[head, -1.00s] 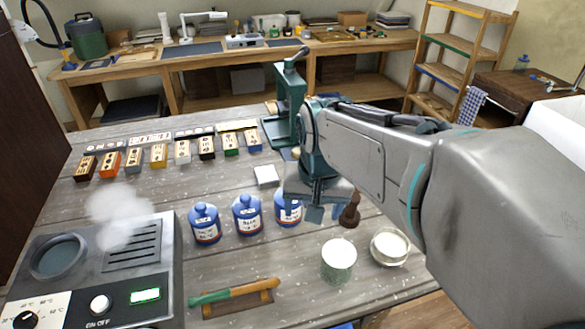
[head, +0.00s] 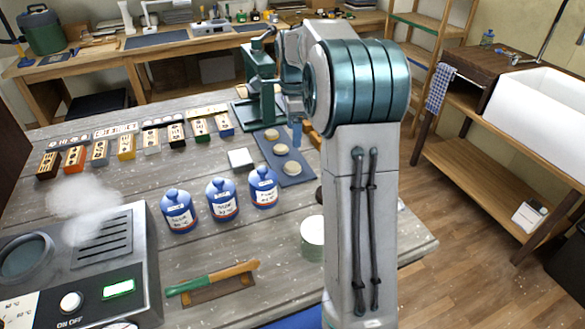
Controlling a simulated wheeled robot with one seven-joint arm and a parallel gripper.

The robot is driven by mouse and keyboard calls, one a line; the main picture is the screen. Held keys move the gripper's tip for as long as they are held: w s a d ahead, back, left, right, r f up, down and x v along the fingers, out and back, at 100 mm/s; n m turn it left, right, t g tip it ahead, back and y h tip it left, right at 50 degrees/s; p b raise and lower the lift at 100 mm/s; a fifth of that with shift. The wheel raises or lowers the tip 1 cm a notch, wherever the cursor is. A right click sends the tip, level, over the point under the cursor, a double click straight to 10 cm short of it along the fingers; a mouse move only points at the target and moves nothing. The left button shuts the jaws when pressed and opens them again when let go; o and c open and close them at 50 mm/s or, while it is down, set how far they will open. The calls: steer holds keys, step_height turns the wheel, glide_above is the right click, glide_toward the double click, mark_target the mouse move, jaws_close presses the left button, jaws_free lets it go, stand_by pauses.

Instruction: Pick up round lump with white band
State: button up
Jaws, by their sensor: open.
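Several round tan lumps lie in a row on a dark blue-grey mat (head: 264,147) in the middle of the table: a far lump (head: 271,134), a middle lump (head: 281,149) and a near lump (head: 291,168). I cannot tell at this size which one has a white band. My gripper (head: 297,134) is mostly hidden behind my own arm. A blue finger of it shows just right of the far and middle lumps, pointing down. It is open, and I see nothing held in it.
A green press (head: 262,85) stands close behind the mat. Blue-lidded jars (head: 222,199) stand in front left, with a white block (head: 241,159) beside the mat. My arm hides the table's right part.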

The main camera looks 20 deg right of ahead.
glide_above(292, 165)
steer(key=f, duration=0.6)
steer(key=shift+s+d+f, duration=0.15)
steer(key=shift+s+f, duration=0.1)
steer(key=shift+s, duration=0.05)
steer(key=shift+w+f+p, duration=0.15)
steer(key=shift+f+p, duration=0.2)
steer(key=shift+f, duration=1)
steer(key=shift+w+f+p, duration=0.1)
steer(key=shift+f+p, duration=0.2)
steer(key=shift+f, duration=1)
steer(key=c, duration=1.1)
